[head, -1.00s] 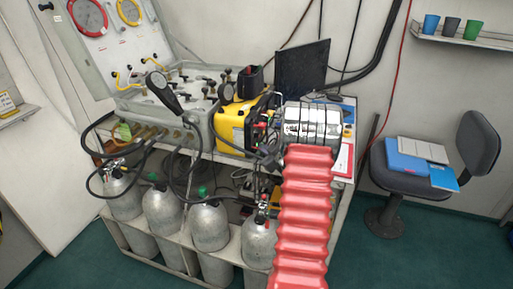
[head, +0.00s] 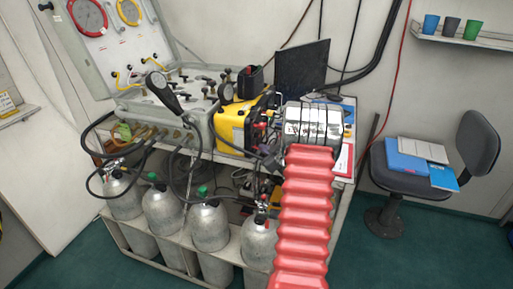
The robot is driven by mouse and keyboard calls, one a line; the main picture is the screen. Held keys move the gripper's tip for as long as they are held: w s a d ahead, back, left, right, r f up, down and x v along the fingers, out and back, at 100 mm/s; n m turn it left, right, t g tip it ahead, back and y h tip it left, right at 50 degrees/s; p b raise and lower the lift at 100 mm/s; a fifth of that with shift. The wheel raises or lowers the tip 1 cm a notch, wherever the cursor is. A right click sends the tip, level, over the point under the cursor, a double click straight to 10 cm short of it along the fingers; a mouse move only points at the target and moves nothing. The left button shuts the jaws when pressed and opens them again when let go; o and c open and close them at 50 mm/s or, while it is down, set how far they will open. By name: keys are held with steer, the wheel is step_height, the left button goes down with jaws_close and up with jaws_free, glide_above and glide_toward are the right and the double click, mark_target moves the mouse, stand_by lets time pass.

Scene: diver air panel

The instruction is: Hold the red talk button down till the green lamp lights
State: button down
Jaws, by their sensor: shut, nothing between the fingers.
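A yellow box (head: 231,128) stands on the bench beside the grey air panel case. Its right face carries small red and dark fittings (head: 271,114), too small to tell which is the red talk button. I cannot make out a lit green lamp. My arm, a red ribbed sleeve with a silver banded end, reaches up from the bottom to just right of the yellow box. My gripper's fingers cannot be made out; the silver end of my arm seems to hide them, with part of the bench top.
The open grey panel case (head: 165,115) with valves and black hoses stands left. Several grey cylinders (head: 208,228) fill the rack below. A dark screen (head: 302,68) stands behind. A chair (head: 478,145) with blue folders (head: 405,160) is at the right.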

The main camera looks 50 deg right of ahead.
steer(key=shift+s+d, duration=0.2)
steer(key=shift+s, duration=0.35)
steer(key=shift+s+d, duration=0.35)
steer(key=shift+s, duration=0.45)
steer(key=shift+s+d, duration=0.3)
steer(key=shift+s, duration=0.45)
steer(key=shift+s+d, duration=0.35)
steer(key=shift+s, duration=0.45)
steer(key=shift+s, duration=0.1)
